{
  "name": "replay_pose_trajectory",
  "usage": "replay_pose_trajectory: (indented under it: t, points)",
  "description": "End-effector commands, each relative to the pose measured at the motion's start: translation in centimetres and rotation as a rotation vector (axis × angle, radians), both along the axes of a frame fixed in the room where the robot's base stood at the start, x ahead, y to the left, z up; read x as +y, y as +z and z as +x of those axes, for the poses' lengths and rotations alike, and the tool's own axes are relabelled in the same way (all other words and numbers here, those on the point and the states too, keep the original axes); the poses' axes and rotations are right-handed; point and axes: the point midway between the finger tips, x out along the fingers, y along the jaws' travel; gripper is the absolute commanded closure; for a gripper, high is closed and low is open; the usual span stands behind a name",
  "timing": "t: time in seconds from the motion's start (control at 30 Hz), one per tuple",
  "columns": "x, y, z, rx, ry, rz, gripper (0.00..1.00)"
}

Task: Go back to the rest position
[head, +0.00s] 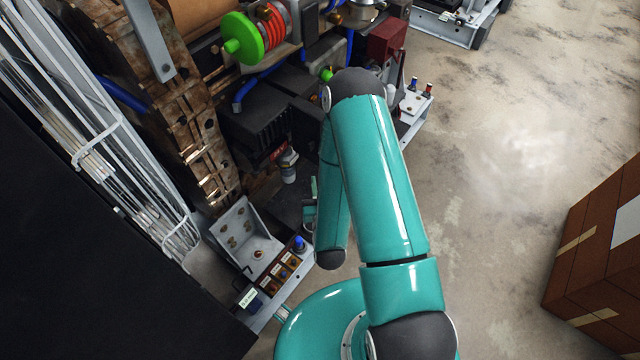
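My teal arm rises from the bottom of the head view and bends back down beside the generator set (255,115). A small part of what looks like my gripper (310,205) shows at the left of the lower arm link, low in front of the generator. Its fingertips are hidden or too small to make out, so I cannot tell whether it is open, shut or holding anything.
A bright green knob (243,38) sits at the generator's top. A bracket (245,238) and a labelled terminal strip (275,275) stand at lower left. A dark panel (90,250) fills the left. Cardboard boxes (600,250) stand right; the concrete floor (500,150) between is clear.

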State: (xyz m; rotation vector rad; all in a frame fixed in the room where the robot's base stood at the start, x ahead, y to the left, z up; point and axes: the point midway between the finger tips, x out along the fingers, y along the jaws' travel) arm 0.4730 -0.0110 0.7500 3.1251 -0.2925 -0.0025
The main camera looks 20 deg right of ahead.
Motion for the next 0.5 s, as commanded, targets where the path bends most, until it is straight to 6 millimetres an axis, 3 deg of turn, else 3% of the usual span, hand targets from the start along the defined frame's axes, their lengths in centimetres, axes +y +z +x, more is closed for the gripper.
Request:
replay_pose_trajectory:
  t: [0.37,0.5]
  points:
    - [0.0,0.1,0.2,0.003,0.001,0.001,0.82]
    - [0.0,1.3,1.7,0.027,0.017,0.006,0.82]
